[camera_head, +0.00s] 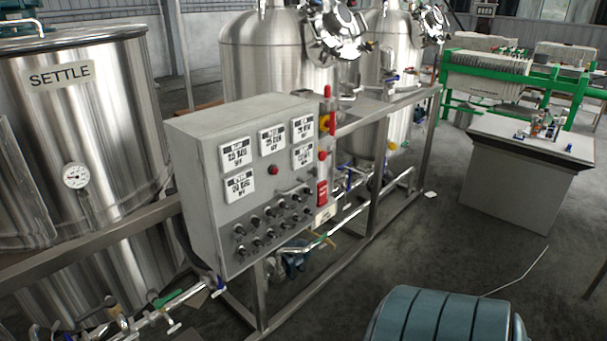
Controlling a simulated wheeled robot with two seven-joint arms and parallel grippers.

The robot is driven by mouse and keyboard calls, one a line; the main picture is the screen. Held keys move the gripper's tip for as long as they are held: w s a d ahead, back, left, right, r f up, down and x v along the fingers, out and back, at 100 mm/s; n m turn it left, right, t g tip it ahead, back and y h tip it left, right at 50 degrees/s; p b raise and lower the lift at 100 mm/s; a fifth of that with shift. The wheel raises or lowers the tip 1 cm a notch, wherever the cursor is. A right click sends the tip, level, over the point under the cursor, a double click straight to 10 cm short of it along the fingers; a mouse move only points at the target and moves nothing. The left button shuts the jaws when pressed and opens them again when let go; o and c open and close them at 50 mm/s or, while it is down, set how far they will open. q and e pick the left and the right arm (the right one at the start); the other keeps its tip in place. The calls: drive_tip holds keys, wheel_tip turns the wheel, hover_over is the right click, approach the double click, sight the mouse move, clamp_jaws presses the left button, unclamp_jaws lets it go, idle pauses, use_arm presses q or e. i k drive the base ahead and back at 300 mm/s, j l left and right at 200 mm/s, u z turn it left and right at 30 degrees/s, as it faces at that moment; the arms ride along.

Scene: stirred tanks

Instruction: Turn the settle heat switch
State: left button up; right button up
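A grey control box (205,205) stands left of centre on a metal frame. Its front carries two slanted rows of small black rotary switches (268,222) in the lower half. Their labels are too small to read, so I cannot tell which one is the settle heat switch or how it is set. Above them are several white digital displays (236,153) and a red button (274,170). A steel tank labelled SETTLE (95,120), with a round dial gauge (76,176), stands left of the box. Neither of my grippers is in view.
Pipes and valves (160,312) run low at the left below the box. Two steel tanks (262,55) stand behind it. A teal ribbed cylinder (440,315) fills the bottom right foreground. A white cabinet (520,180) stands at right. Dark floor (440,235) is open between.

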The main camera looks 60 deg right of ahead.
sight(257, 244)
drive_tip(key=z, duration=1.65)
